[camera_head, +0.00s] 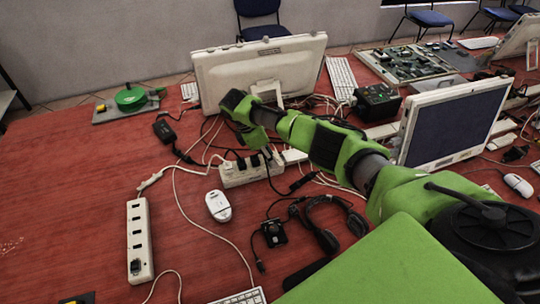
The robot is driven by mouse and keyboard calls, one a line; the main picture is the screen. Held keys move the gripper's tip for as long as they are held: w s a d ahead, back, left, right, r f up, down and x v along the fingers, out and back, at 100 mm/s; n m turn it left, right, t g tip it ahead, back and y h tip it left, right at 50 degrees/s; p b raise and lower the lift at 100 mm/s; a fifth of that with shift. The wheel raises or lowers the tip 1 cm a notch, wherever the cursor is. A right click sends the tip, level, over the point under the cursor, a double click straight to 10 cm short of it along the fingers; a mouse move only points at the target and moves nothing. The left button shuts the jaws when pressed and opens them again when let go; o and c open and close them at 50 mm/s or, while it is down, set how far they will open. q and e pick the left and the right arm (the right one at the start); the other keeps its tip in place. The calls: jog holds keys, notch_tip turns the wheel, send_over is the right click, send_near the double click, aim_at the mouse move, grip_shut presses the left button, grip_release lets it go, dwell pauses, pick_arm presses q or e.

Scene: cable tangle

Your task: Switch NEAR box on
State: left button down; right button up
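Two white power boxes with sockets lie on the red table. The nearer one (140,238) is at the left front, standing lengthwise away from me, with a row of dark sockets and a dark switch-like part (135,266) at its near end; whether it is on is too small to tell. The farther box (236,176) lies crosswise in the middle with black plugs in it. My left gripper is out of view.
A white mouse (218,206), a black headset (328,238) and loose cables lie in front of the farther box. A monitor (215,72) stands behind, another screen (452,125) at the right. The table's left side is mostly clear.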

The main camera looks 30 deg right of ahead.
jog(key=shift+d+f, duration=0.1)
jog(key=shift+f, duration=0.15)
grip_shut()
jog(key=shift+s+d+r+y+p, duration=0.15)
jog(key=shift+r+y+p, duration=0.2)
jog(key=shift+y+p, duration=0.45)
jog(key=shift+d+f+t+y+p, duration=0.15)
jog(key=shift+d+t+y+p, duration=0.15)
jog(key=shift+y+p, duration=0.3)
jog(key=shift+y, duration=0.4)
